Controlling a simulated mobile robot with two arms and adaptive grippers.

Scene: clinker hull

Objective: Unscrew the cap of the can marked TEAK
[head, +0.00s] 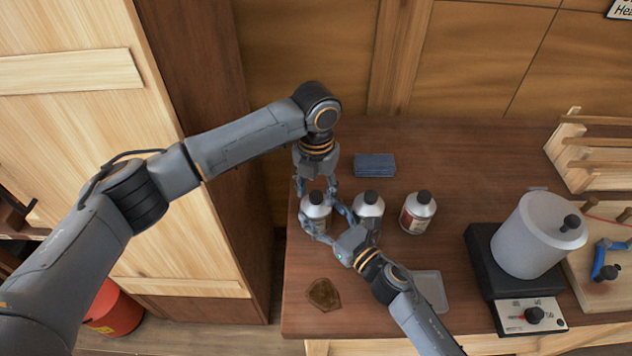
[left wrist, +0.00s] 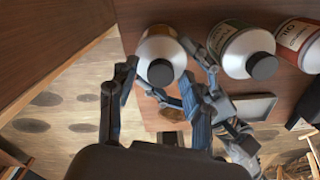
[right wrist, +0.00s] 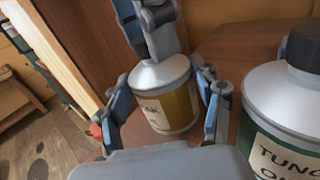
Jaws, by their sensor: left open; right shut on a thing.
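The can marked TEAK (head: 318,212) stands upright at the left end of the bench. Its ochre label, partly hidden, shows "AK" in the right wrist view (right wrist: 172,110). My right gripper (right wrist: 165,100) is shut on the can's body, one finger on each side. The can's dark cap (left wrist: 160,72) faces up in the left wrist view. My left gripper (left wrist: 160,84) is open above the can, its fingers apart on either side of the cap. In the right wrist view the left gripper (right wrist: 150,35) hides the cap.
A green-labelled can (right wrist: 285,120) reading "TUNG" stands close on the right, then a red-labelled can (head: 417,213). A blue block (head: 375,165) lies behind. A brown patch (head: 323,294) and clear tray (head: 430,290) lie in front. A pot (head: 535,238) on a heater stands right.

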